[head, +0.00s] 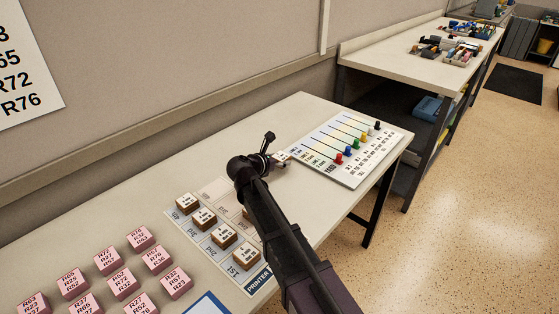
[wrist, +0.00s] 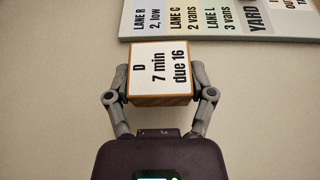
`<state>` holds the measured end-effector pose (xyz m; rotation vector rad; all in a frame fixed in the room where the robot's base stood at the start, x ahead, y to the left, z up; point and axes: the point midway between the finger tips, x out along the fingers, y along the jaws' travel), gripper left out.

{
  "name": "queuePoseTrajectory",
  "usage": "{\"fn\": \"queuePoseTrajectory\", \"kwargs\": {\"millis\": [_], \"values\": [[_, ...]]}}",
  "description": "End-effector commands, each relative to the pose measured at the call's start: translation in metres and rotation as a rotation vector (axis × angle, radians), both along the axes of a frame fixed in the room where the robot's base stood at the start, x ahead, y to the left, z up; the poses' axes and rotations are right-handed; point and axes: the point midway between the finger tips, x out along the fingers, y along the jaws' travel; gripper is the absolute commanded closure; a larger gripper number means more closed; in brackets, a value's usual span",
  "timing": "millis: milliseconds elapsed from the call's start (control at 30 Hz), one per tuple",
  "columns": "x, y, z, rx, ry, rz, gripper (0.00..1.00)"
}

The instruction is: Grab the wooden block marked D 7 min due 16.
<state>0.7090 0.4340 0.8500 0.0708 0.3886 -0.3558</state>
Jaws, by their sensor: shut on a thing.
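The wooden block marked D 7 min due 16 (wrist: 160,72) is between the two fingers of my gripper (wrist: 160,92) in the wrist view, label facing the camera. The fingers are shut on its left and right sides. In the head view my gripper (head: 272,150) is over the table, just left of the lane board, with a small part of the block (head: 281,157) showing. Whether the block touches the table is hard to tell.
A white lane board (head: 345,175) with coloured pegs lies right of my gripper. A printer mat (head: 262,277) holds several other wooden blocks. Several pink blocks (head: 122,282) stand at lower left. Bare table (head: 290,112) lies behind my gripper. A second table (head: 395,60) stands at the back.

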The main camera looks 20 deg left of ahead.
Motion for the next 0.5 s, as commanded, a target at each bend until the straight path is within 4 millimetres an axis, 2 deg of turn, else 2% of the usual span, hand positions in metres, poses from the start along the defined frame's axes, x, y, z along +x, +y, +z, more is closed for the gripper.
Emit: {"fn": "queuePoseTrajectory", "kwargs": {"millis": [33,67,100,500], "values": [[0.0,0.0,0.01,0.0,0.0,0.0,0.77],[-0.002,-0.001,0.012,0.0,0.0,0.0,0.77],[-0.016,-0.008,0.008,-0.001,0.0,0.001,0.77],[-0.1,-0.047,0.016,0.0,-0.001,0.001,0.77]]}}
